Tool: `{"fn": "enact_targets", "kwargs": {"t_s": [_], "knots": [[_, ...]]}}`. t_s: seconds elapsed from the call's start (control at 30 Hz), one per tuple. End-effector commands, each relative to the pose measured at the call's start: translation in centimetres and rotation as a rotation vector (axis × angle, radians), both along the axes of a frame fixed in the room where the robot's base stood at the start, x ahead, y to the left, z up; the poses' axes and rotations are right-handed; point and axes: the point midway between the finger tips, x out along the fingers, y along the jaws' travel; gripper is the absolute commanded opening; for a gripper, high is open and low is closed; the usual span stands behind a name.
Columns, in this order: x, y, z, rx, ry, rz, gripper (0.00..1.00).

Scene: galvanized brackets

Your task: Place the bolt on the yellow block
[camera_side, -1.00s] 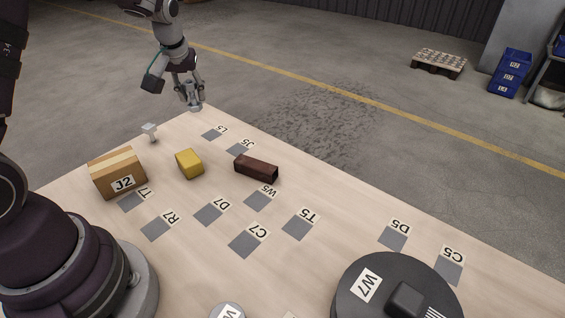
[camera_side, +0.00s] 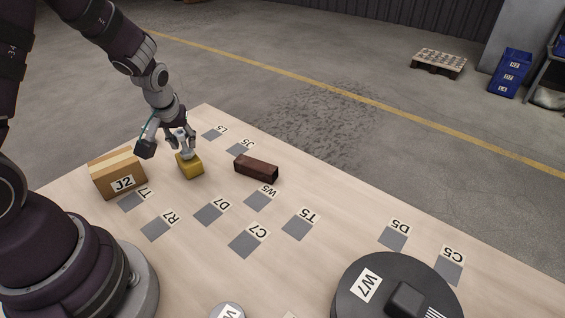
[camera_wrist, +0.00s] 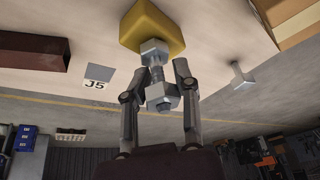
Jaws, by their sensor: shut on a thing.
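The yellow block (camera_side: 190,168) sits on the table between the cardboard box and the brown bar; it also shows at the top of the wrist view (camera_wrist: 150,18). My gripper (camera_side: 184,147) is over the block in the side view. In the wrist view my gripper (camera_wrist: 158,78) is shut on a grey metal bolt (camera_wrist: 155,73), with one finger on each side of it. The bolt's wide hexagonal end is toward the block, and a second hexagonal piece is nearer the palm. I cannot tell whether the bolt touches the block.
A cardboard box (camera_side: 118,175) marked J2 stands left of the block, and a dark brown bar (camera_side: 256,168) lies to its right. Another small grey bolt-like piece (camera_wrist: 242,76) stands apart on the table. A black round object (camera_side: 385,290) marked W7 is in front.

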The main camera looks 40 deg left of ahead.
Motion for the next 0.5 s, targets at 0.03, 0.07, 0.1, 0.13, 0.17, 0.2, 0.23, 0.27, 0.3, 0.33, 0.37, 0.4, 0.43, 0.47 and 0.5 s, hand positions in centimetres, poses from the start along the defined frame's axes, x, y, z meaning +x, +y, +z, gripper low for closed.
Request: {"fn": "enact_targets", "kwargs": {"t_s": [0.03,0.07,0.1,0.13,0.17,0.2,0.23,0.27,0.3,0.33,0.37,0.4,0.43,0.47,0.5], "knots": [[0.0,0.01,-0.15,0.0,0.0,0.0,0.0],[0.01,0.0,-0.19,0.0,0.0,0.0,0.29],[0.01,0.0,-0.16,0.0,0.0,0.0,0.34],[0.02,0.01,-0.15,0.0,0.0,0.0,0.38],[0.02,0.01,-0.15,0.0,0.0,0.0,0.42],[0.02,0.01,-0.15,0.0,0.0,0.0,0.47],[0.02,0.01,-0.14,0.0,0.0,0.0,0.51],[0.02,0.01,-0.14,0.0,0.0,0.0,0.55],[0.02,0.01,-0.14,0.0,0.0,0.0,0.56],[0.02,0.01,-0.14,0.0,0.0,0.0,0.56],[0.02,0.01,-0.14,0.0,0.0,0.0,0.56],[0.02,0.01,-0.14,0.0,0.0,0.0,0.56],[0.02,0.01,-0.14,0.0,0.0,0.0,0.56],[0.02,0.01,-0.14,0.0,0.0,0.0,0.56],[0.02,0.01,-0.14,0.0,0.0,0.0,0.56]]}}
